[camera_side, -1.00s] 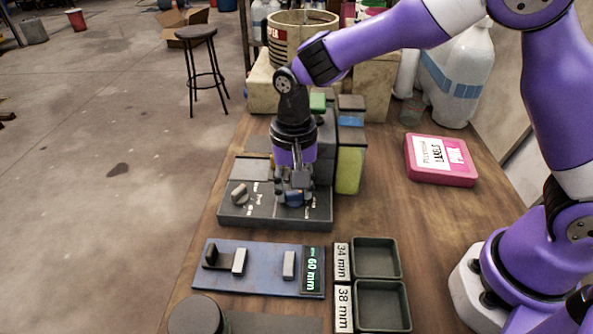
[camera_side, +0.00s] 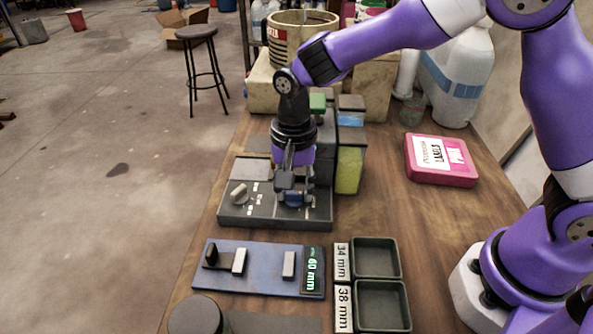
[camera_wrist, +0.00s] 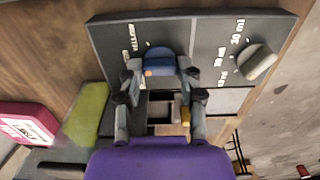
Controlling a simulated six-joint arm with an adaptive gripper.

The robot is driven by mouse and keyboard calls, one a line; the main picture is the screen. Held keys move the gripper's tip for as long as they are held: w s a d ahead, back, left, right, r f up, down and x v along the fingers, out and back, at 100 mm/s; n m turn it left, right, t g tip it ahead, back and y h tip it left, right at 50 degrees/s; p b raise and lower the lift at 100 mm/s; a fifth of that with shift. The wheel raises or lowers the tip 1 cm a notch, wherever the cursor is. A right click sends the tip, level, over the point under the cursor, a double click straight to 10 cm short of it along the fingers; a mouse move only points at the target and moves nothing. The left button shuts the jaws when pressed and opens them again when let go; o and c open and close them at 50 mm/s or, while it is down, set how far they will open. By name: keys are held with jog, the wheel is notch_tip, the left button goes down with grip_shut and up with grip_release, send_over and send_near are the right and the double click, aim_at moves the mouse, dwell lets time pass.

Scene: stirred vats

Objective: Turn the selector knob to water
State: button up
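My gripper (camera_side: 293,199) points down at the dark control panel (camera_side: 250,217), at its right part in the side view. In the wrist view its two fingers (camera_wrist: 162,78) stand on either side of a round blue knob (camera_wrist: 160,62), which has an orange mark (camera_wrist: 148,73) on its near left edge. The blue knob also shows partly in the side view (camera_side: 294,198). I cannot tell whether the fingers touch it or stand slightly apart. A pale grey-beige knob (camera_wrist: 257,62) sits on the panel's other half, clear of my gripper. White labels (camera_wrist: 132,38) beside the knobs are too blurred to read surely.
A blue gauge board (camera_side: 265,270) reading 60 mm lies in front of the panel. Two dark trays (camera_side: 375,240) marked 34 mm and 38 mm are to its right. A pink label box (camera_side: 440,160) lies farther right, with bare table around it. Containers stand behind.

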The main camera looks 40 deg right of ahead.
aim_at(295, 192)
jog(key=shift+o, duration=1.2)
notch_tip(295, 192, up, 12)
jog(key=s+d+r+n+t, duration=0.1)
jog(key=s+d+n+t, duration=0.4)
jog(key=s+d+n, duration=0.4)
jog(key=s+d, duration=0.2)
jog(key=s, duration=0.2)
jog(key=shift+d+r+t, duration=0.25)
jog(key=shift+r+t, duration=0.05)
jog(key=shift+r, duration=0.05)
